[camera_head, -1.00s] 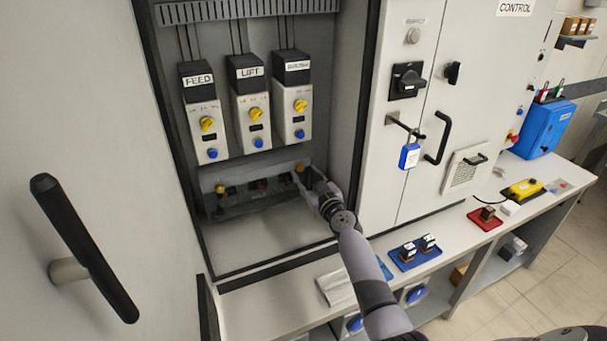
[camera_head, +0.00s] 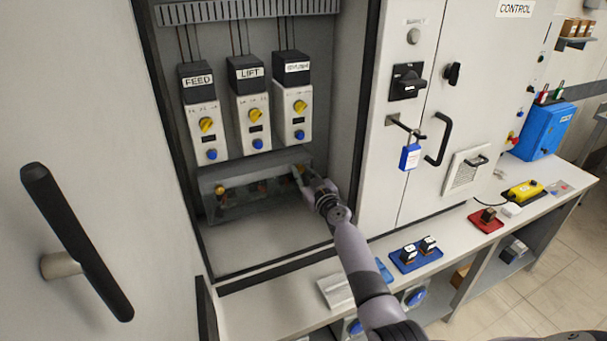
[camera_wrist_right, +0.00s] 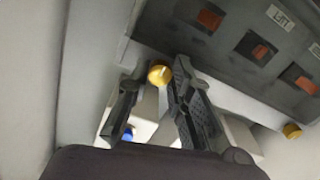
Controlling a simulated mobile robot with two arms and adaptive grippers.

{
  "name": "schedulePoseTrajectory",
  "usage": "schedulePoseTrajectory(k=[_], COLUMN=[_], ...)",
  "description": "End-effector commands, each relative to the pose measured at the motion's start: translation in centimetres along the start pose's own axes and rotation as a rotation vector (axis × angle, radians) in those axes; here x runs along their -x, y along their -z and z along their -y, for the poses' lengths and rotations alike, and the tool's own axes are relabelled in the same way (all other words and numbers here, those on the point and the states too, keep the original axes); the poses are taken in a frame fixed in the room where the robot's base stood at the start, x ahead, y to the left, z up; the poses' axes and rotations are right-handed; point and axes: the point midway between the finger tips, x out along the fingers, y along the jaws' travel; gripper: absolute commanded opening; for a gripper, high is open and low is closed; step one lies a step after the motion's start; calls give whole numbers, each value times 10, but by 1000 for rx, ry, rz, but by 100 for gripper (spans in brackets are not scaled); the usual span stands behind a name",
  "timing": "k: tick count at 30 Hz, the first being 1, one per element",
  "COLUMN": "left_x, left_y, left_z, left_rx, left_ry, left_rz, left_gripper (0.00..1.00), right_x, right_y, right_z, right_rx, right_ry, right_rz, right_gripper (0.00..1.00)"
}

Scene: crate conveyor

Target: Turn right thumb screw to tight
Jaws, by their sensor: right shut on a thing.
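The right thumb screw, a yellow knob (camera_wrist_right: 159,75), sits between the fingertips of my right gripper (camera_wrist_right: 155,88) in the wrist view. The right gripper (camera_head: 304,178) is shut on it at the right end of the low strip (camera_head: 240,207) in the open cabinet. In the head view the fingers largely hide this screw. Another yellow screw (camera_head: 220,190) is at the strip's left end; it also shows in the wrist view (camera_wrist_right: 292,131). My left gripper is not in view.
Three modules with yellow knobs, among them FEED (camera_head: 208,130) and LIFT (camera_head: 252,115), hang above the strip. The cabinet's right edge is close beside my right arm. An open door with a black handle (camera_head: 78,240) stands at left. A blue tray (camera_head: 402,266) lies on the bench.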

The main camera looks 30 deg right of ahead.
Motion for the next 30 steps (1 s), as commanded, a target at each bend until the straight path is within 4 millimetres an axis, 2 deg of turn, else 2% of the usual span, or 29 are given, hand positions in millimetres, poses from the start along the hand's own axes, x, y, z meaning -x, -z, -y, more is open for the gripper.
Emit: schedulePoseTrajectory(k=[5,17,23,30], left_x=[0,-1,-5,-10], left_y=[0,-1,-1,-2], left_z=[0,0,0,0], left_rx=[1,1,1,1], left_ry=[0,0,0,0], left_rz=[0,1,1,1], left_gripper=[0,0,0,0], right_x=[0,0,0,0], right_y=[0,-1,-1,-1], right_z=[0,0,1,1], right_rx=[0,-32,-132,-334], right_ry=[0,1,0,1], right_rz=[0,0,0,0], right_gripper=[0,0,0,0])
